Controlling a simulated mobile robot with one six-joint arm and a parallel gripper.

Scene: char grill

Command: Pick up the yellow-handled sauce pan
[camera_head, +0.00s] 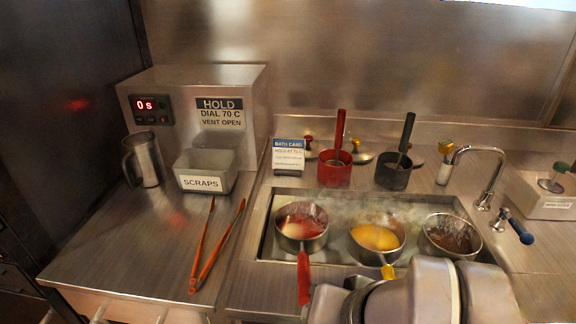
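The yellow-handled sauce pan (377,237) sits in the middle of the steaming sink bath, holding yellow sauce. Its yellow handle (388,271) points toward me, and the handle's near end is hidden behind my arm. My arm fills the bottom right of the view, just in front of this pan. My gripper's fingertips cannot be made out, so I cannot tell whether it touches the handle.
A red-handled pan (302,228) sits left in the bath (267,225) and a dark-sauce pan (451,236) right. A tap (478,150) stands at the right. Orange tongs (217,247), a scraps bin (206,183) and a jug (144,160) occupy the left counter.

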